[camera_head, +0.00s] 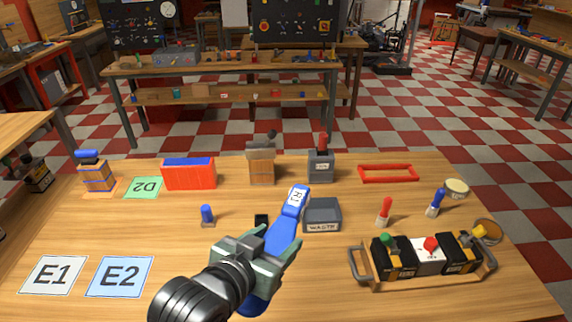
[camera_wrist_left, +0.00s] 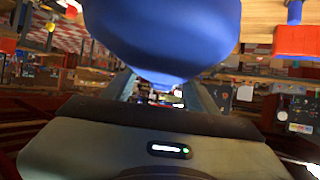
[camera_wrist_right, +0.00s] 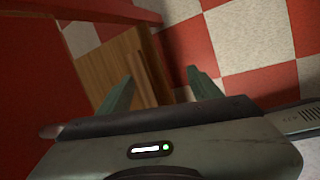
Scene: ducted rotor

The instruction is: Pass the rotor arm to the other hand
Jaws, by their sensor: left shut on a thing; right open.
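The rotor arm (camera_head: 290,215) is a long blue piece with a white R1 label near its far end. My left gripper (camera_head: 277,243) is shut on it and holds it above the front middle of the table. Its near end shows below the gripper. In the left wrist view the blue rotor arm (camera_wrist_left: 165,35) fills the top middle, between and beyond the fingers. My right gripper (camera_wrist_right: 160,78) shows only in the right wrist view, with its fingers apart and nothing between them. It is not visible in the head view.
A grey waste bin (camera_head: 322,215) stands just right of the rotor arm. A handled tray (camera_head: 372,283) of blocks stands at the front right. Cards E1 (camera_head: 53,275) and E2 (camera_head: 120,276) lie at the left. A red frame (camera_head: 388,173) lies at the back right.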

